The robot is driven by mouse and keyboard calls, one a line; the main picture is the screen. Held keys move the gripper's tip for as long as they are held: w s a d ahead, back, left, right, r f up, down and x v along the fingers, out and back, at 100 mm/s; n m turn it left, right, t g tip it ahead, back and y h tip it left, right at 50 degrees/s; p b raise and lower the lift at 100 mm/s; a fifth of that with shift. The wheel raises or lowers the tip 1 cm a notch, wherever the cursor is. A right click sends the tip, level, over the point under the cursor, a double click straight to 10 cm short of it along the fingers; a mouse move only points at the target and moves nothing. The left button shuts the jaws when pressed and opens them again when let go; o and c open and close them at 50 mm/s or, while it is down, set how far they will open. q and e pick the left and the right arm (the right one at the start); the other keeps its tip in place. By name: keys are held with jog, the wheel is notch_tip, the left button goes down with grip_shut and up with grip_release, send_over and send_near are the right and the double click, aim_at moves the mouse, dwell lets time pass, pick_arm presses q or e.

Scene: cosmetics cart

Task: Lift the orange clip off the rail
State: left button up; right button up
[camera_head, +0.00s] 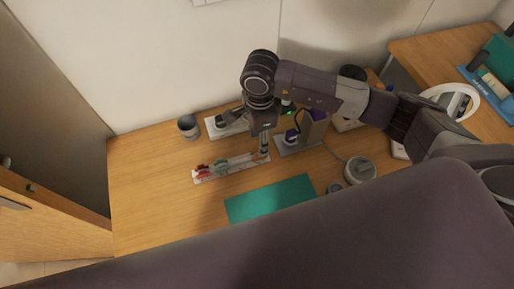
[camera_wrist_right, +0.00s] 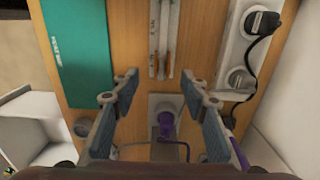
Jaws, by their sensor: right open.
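The rail (camera_head: 235,167) is a pale strip on the wooden cart top in the head view, with red and grey-green clips along its left and middle parts. In the right wrist view the rail (camera_wrist_right: 163,14) runs down from the top edge, with an orange clip (camera_wrist_right: 154,65) at its near end and another orange-brown piece beside it. My right gripper (camera_head: 265,152) points down over the rail's right end in the head view and partly hides it. In the right wrist view this gripper (camera_wrist_right: 160,88) is open and empty, its fingertips just short of the orange clip. My left gripper is not in view.
A teal mat (camera_head: 270,198) lies in front of the rail. A white power strip (camera_wrist_right: 236,60) with plugs, a purple object on a grey base (camera_wrist_right: 166,122), a grey cup (camera_head: 188,127) and a round grey device (camera_head: 360,170) stand around. The left part of the top is clear.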

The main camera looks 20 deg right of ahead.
jog(key=shift+d+f, duration=0.2)
jog(key=shift+f, duration=0.1)
notch_tip(320, 180, down, 2)
jog(key=shift+f+p, duration=0.2)
jog(key=shift+p, duration=0.5)
notch_tip(320, 180, down, 4)
jog(key=shift+w+r+p, duration=0.15)
jog(key=shift+r+p, duration=0.1)
jog(key=shift+p, duration=0.5)
jog(key=shift+f, duration=0.55)
jog(key=c, duration=0.9)
